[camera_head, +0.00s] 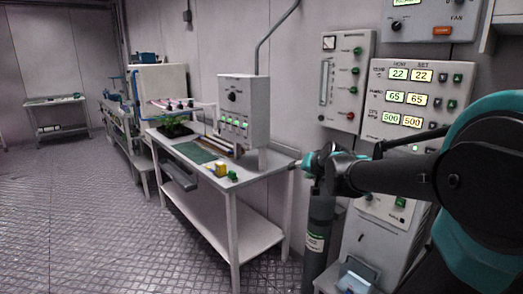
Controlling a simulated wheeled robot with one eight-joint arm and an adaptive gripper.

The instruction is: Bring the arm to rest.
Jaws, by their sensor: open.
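My arm reaches in from the right edge, a dark link with teal joints, held up in front of the control cabinets. It ends near the right end of the white workbench (222,186). My gripper (297,166) is small at the arm's left end, open, and seems to hold nothing. The wrist partly hides its fingers. It appears above and in front of the bench's right edge; I cannot tell the exact gap.
A cabinet with lit displays (412,100) and a panel with green knobs (345,80) stand behind my arm. A dark cylinder (318,240) stands below the wrist. The bench holds a yellow block (220,169) and a plant tray (174,131). The left floor (80,210) is clear.

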